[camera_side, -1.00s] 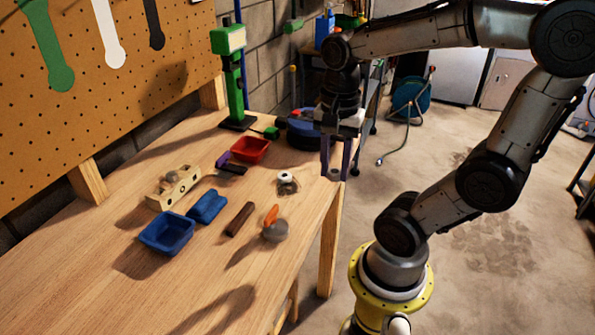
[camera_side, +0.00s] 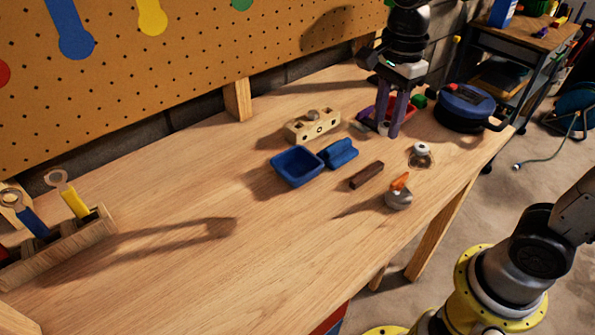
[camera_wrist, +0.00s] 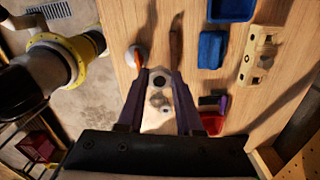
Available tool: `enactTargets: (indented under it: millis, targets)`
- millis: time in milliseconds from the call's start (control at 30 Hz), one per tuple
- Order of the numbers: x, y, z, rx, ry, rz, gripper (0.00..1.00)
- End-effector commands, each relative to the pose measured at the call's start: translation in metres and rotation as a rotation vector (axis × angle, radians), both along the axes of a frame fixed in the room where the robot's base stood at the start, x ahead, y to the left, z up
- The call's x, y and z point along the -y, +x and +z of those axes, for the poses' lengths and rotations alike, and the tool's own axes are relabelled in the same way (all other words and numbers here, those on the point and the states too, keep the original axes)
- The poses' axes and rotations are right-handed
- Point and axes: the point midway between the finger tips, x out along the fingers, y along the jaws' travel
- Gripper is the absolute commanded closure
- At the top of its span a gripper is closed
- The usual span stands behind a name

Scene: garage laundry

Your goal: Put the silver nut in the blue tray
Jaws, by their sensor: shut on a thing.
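In the side view my gripper (camera_side: 385,128) points down over the back right of the table, in front of the red tray. In the wrist view its two purple fingers (camera_wrist: 160,115) are closed around the small silver nut (camera_wrist: 158,100). The nut is hard to make out in the side view. The empty blue tray (camera_side: 297,168) sits on the table to the left of my gripper; its edge also shows at the top of the wrist view (camera_wrist: 232,8).
A blue block (camera_side: 340,153) sits right beside the blue tray. A wooden block with holes (camera_side: 312,127) stands behind it. The table's left middle is clear.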

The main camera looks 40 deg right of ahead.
Motion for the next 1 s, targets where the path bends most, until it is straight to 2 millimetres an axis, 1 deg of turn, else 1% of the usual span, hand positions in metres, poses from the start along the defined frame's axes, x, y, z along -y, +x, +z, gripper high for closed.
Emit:
enactTargets:
  millis: [33, 133, 200, 267, 367, 467, 800, 900, 1000]
  targets:
    - [-0.015, 0.006, -0.004, -0.002, -0.001, 0.043, 1.00]
    - [-0.037, 0.010, -0.011, -0.002, -0.001, 0.108, 1.00]
    - [-0.047, 0.010, -0.015, -0.002, -0.001, 0.139, 1.00]
    - [-0.052, 0.009, -0.018, -0.001, 0.000, 0.156, 1.00]
    - [-0.058, 0.014, -0.022, -0.001, 0.000, 0.171, 1.00]
    - [-0.063, 0.028, -0.029, -0.003, 0.000, 0.173, 1.00]
    - [-0.082, 0.100, -0.064, -0.003, 0.000, 0.171, 1.00]
    - [-0.085, 0.112, -0.083, -0.004, -0.001, 0.171, 1.00]
    - [-0.088, 0.124, -0.097, -0.003, 0.000, 0.171, 1.00]
